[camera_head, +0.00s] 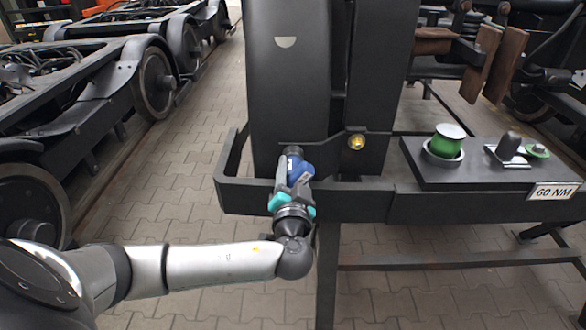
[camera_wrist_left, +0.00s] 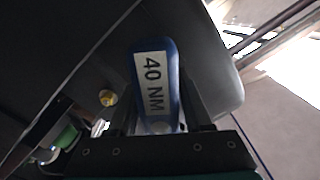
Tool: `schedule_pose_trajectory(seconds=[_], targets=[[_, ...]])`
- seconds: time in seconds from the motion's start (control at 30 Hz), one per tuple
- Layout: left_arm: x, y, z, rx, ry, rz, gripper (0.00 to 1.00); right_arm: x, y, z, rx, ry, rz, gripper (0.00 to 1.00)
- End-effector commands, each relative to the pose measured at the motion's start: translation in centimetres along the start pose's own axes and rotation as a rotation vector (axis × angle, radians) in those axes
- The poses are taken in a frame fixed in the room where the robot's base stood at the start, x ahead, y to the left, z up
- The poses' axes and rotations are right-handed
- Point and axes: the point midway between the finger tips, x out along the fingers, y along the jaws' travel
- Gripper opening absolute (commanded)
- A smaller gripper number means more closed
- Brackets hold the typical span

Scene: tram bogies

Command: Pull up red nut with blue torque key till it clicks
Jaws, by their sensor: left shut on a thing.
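My left gripper (camera_head: 296,184) is shut on the blue torque key (camera_head: 300,169), in front of the tall dark panel. The key's dark end points up and away from the gripper. In the left wrist view the key (camera_wrist_left: 152,85) lies between the fingers and carries a "40 NM" label. I make out no red nut in either view; it may be hidden behind the key or the gripper. A brass-yellow nut (camera_head: 356,142) sits on the dark frame to the right of the key, apart from it. My right gripper is not in view.
A dark shelf at right holds a green tool with a pale top (camera_head: 446,142), a black-handled item (camera_head: 508,147) and a "60 NM" label (camera_head: 555,191). A raised black rim (camera_head: 231,160) surrounds the panel's left side. Bogies with wheels (camera_head: 158,82) stand at left; paved floor lies between.

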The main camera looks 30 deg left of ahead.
Motion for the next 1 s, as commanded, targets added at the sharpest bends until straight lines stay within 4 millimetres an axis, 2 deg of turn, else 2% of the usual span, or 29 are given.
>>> schedule_pose_trajectory(seconds=[0.1,0.57,0.8,1.0], targets=[[0.0,-0.2,-0.3,0.060,0.004,-0.002,0.00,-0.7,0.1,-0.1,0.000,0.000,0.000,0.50],[0.0,-0.1,-0.2,0.108,0.003,-0.002,0.00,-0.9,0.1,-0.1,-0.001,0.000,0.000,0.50],[0.0,-0.2,-0.3,0.227,0.003,-0.002,0.00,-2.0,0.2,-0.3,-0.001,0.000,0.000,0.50],[-0.1,-0.1,-0.2,0.260,0.004,-0.002,0.00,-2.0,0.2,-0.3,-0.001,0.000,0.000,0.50]])
